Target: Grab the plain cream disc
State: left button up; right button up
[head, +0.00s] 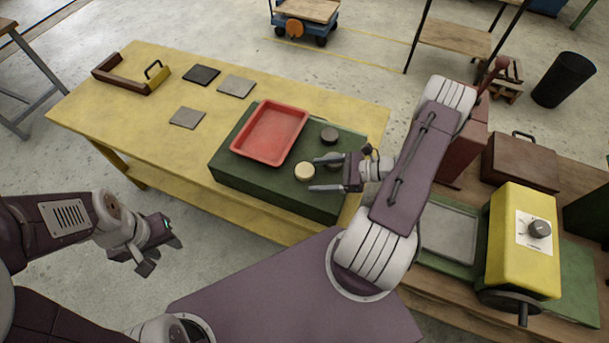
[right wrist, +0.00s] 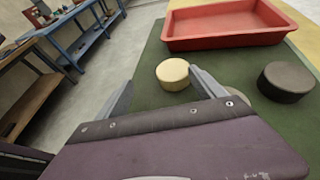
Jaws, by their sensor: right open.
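The plain cream disc (head: 304,171) lies on the green mat-topped block, just below the red tray's right corner. My right gripper (head: 314,174) is open, its two fingers pointing left toward the disc, close by. In the right wrist view the cream disc (right wrist: 173,74) sits ahead of the gap between the open fingers (right wrist: 163,92), with nothing held. A dark disc (head: 329,135) lies further back, also seen in the right wrist view (right wrist: 286,82). A grey-green disc (head: 333,158) is partly hidden by my right gripper. My left gripper (head: 160,258) is open and empty, off the table's front edge.
The red tray (head: 268,133) stands empty on the green block (head: 226,163), beside the discs. Several flat squares and a brown-and-yellow holder (head: 131,75) lie on the yellow table (head: 145,130). A bench with a yellow machine (head: 522,240) stands at right.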

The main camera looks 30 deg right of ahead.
aim_at(304, 177)
jog(key=p+x, duration=0.1)
jog(key=x, duration=0.1)
jog(key=p+x, duration=0.1)
jog(key=x, duration=0.1)
jog(key=shift+s+a+f, duration=0.15)
jog(key=shift+a+f, duration=0.05)
jog(key=shift+a, duration=0.35)
jog(key=shift+w+f, duration=0.2)
jog(key=shift+w, duration=0.1)
jog(key=shift+s+r, duration=0.1)
jog(key=shift+s, duration=0.05)
jog(key=c, duration=1.2)
jog(key=shift+c, duration=1.4)
jog(key=r, duration=0.2)
jog(key=r+b, duration=0.1)
jog(key=r, duration=0.1)
jog(key=shift+w+r, duration=0.15)
jog(key=shift+w, duration=0.25)
jog(key=shift+w+a+r+b, duration=0.1)
jog(key=shift+w+r+b, duration=0.35)
jog(key=shift+w+r, duration=1.05)
jog(key=shift+w+d+r+b, duration=0.1)
jog(key=shift+w+r+b, duration=0.5)
jog(key=shift+w, duration=1.55)
jog(key=shift+w+a+r+b, duration=0.1)
jog(key=shift+w+r+b, duration=0.15)
jog(key=shift+w+r, duration=1.3)
